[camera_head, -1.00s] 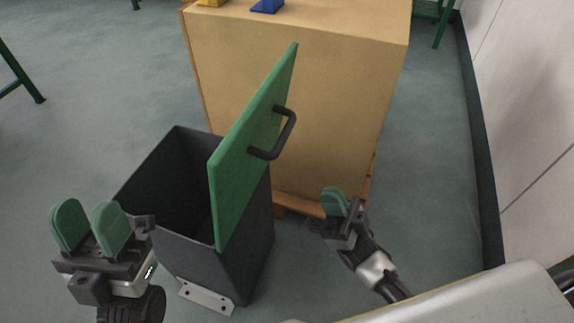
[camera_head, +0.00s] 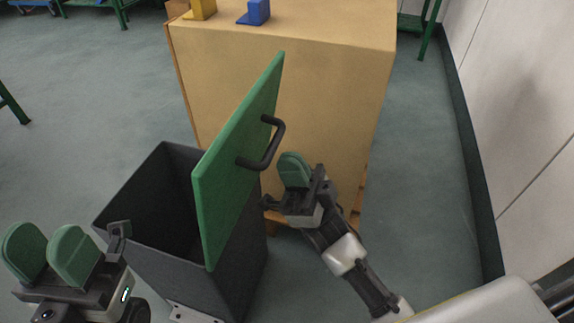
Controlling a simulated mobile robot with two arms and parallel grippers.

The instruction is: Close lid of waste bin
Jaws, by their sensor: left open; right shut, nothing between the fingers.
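The dark waste bin (camera_head: 190,270) stands on the floor in the lower left of the head view, its top open. Its green lid (camera_head: 235,170) stands steeply upright along the bin's right side, with a black handle (camera_head: 272,145) on its right face. My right gripper (camera_head: 294,170) is shut and empty, to the right of the lid and just below the handle. I cannot tell if it touches the lid. My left gripper (camera_head: 48,254) is open and empty, to the left of the bin.
A large wooden crate (camera_head: 330,100) stands behind the lid, with a yellow bracket (camera_head: 202,10) and a blue bracket (camera_head: 256,12) on top. A white wall (camera_head: 520,130) runs along the right.

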